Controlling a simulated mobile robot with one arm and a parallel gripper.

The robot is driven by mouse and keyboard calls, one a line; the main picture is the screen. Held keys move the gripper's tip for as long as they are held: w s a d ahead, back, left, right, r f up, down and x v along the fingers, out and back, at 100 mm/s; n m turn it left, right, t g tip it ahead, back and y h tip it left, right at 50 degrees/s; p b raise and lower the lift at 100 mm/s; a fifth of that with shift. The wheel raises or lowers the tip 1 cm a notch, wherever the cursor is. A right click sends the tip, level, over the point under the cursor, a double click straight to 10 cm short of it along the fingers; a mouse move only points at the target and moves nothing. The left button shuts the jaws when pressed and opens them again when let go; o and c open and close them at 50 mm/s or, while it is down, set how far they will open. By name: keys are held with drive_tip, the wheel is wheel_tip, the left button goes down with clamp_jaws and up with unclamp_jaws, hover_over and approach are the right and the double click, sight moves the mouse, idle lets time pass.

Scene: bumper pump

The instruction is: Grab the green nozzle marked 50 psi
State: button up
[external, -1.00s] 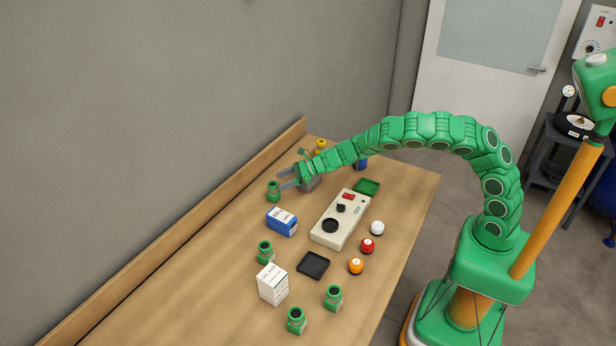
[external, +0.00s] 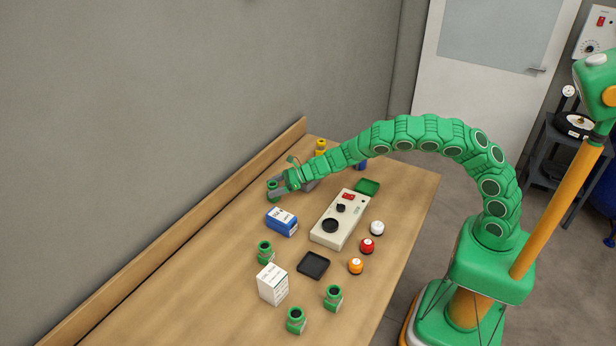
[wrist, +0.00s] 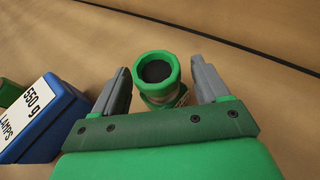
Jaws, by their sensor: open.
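A green nozzle (external: 272,188) stands upright near the back edge of the table. In the wrist view the same nozzle (wrist: 157,75) has a dark round opening and sits between my open fingers. My gripper (external: 280,186) is open around it, and gaps show on both sides in the wrist view (wrist: 158,88). No pressure marking is readable on this nozzle. Other green nozzles stand on the table: one behind the white box (external: 265,252), and two near the front (external: 333,298) (external: 296,320). Their markings are too small to read.
A blue lamps box (external: 282,222) lies close to my gripper; it also shows in the wrist view (wrist: 45,120). A beige control box (external: 341,220), black tray (external: 313,265), white box (external: 273,284) and white, red and orange knobs (external: 367,246) stand nearby. The left table is clear.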

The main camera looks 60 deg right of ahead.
drive_tip(key=shift+x, duration=1.25)
drive_tip(key=shift+r, duration=0.1)
drive_tip(key=c, duration=1.2)
